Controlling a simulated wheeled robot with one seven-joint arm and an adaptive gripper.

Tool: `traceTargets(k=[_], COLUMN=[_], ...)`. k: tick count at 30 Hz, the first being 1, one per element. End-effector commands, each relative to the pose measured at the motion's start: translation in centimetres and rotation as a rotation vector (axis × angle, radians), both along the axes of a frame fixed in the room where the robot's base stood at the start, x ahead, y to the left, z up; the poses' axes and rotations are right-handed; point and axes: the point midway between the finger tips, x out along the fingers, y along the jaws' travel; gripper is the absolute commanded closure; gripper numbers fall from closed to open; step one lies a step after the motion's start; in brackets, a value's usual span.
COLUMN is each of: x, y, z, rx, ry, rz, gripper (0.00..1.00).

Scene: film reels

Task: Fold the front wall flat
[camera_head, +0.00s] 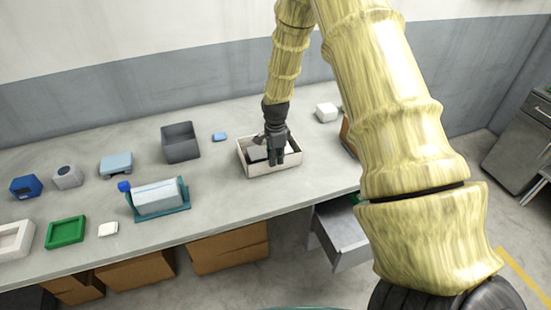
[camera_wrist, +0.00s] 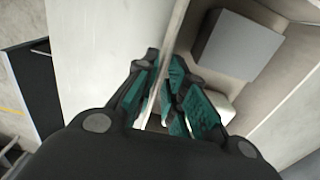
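The cream open box (camera_head: 291,169) stands on the counter, with its front wall (camera_head: 262,171) upright. My gripper (camera_head: 280,157) points down at the box's front side. In the wrist view, my gripper (camera_wrist: 158,105) has teal finger pads set apart, with the pale upper edge of a box wall (camera_wrist: 170,52) running between them. Whether either pad touches the wall is hard to tell. Inside the box are a grey block (camera_wrist: 238,46) and a small white piece (camera_wrist: 220,103), partly hidden by the fingers.
On the counter (camera_head: 225,190) stand a dark grey bin (camera_head: 180,142), a small blue block (camera_head: 219,137), a white block (camera_head: 326,112) and a teal holder (camera_head: 160,211). An open drawer (camera_head: 340,235) juts out below the front edge. The counter before the box is clear.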

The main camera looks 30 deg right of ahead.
Motion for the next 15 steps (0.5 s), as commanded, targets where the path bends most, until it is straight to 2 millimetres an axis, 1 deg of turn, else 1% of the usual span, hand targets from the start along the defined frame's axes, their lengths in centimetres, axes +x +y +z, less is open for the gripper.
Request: traceTargets(k=[6, 15], x=[-0.1, -0.1], y=[0.0, 0.0], z=[-1.2, -1.4], rx=[0.000, 0.000], ry=[0.002, 0.001], rz=[-0.001, 0.000], gripper=[0.88, 0.88])
